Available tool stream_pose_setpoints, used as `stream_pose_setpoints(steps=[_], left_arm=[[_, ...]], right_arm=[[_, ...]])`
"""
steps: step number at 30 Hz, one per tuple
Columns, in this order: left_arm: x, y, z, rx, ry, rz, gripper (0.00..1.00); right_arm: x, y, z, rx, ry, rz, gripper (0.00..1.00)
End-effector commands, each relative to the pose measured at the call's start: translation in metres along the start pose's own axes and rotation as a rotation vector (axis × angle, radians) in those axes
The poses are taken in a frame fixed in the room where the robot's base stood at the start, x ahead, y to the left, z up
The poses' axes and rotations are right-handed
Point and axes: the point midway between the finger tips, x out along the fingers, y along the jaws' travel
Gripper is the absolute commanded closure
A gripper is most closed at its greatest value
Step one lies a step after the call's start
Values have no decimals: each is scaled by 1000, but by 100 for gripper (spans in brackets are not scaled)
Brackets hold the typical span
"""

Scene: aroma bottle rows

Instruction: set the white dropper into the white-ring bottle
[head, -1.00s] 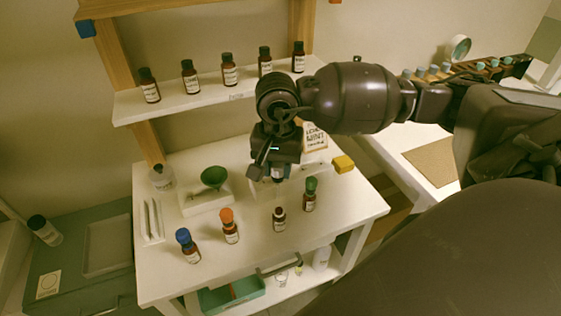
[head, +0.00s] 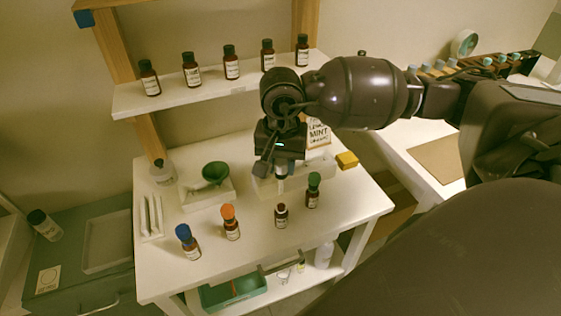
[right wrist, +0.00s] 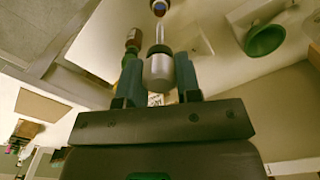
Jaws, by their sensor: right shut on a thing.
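The white-ring bottle (head: 281,217) is a small brown bottle with a white label, upright at the front middle of the table. Its mouth (right wrist: 160,8) shows at the top edge of the right wrist view. My right gripper (head: 279,166) is shut on the white dropper (head: 281,184), which hangs tip down just above and behind the bottle in the head view. In the right wrist view the dropper's pale bulb (right wrist: 158,72) sits between the fingers, with its thin glass tube pointing towards the bottle mouth. The tip looks apart from the bottle. My left gripper is not in view.
A green-capped bottle (head: 313,190) stands close right of the white-ring bottle. Orange-capped (head: 231,222) and blue-capped (head: 187,242) bottles stand to the left. A green funnel (head: 215,173), a yellow block (head: 347,160) and a shelf (head: 210,92) of bottles lie behind.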

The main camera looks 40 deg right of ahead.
Motion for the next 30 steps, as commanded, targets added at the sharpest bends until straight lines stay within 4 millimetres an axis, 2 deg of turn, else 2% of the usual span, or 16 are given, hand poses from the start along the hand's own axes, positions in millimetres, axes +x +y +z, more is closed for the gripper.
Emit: stream_pose_setpoints(steps=[3, 13, 24, 30], left_arm=[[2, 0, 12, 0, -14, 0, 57], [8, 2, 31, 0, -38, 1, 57], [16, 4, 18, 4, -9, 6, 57], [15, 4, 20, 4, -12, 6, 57]], right_arm=[[9, 0, 0, 0, -1, 1, 74], [26, 0, 0, 0, -2, 2, 74], [33, 0, 0, 0, 0, 1, 74], [33, 0, 0, 0, 0, 0, 74]])
